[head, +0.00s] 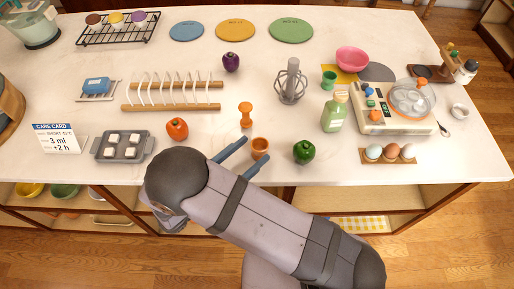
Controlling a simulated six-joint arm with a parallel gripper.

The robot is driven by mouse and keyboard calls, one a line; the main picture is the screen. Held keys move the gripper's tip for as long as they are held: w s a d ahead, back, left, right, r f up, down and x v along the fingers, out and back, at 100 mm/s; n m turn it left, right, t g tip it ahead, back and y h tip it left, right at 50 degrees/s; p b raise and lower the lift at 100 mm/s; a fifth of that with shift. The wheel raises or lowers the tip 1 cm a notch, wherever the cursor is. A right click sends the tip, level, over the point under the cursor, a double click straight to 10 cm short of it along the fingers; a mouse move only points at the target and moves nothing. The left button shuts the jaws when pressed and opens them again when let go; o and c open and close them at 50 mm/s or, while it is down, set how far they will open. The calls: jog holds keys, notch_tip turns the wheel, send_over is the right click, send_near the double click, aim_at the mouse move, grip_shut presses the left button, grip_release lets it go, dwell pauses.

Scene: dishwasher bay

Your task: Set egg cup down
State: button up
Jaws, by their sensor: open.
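An orange-brown egg cup (260,144) stands upright near the front edge of the white counter (210,160). My gripper (256,149) reaches in from below with its two blue-grey fingers spread. The egg cup is between the fingertips. The fingers look apart from it, though I cannot be sure that neither touches. The lower part of the cup is partly hidden. A green cup (329,80) of similar shape stands farther back, right of centre.
A green pepper (304,152) is close on the right. An orange pawn-shaped thing (246,114) stands just behind, and an orange pepper (177,128) to the left. A green bottle (334,112) and an egg holder (373,159) are farther right. The counter's front edge (330,183) is near.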

aim_at(253, 150)
jog(key=shift+b+v, duration=0.4)
jog(key=shift+v, duration=1.1)
jog(key=shift+r, duration=0.1)
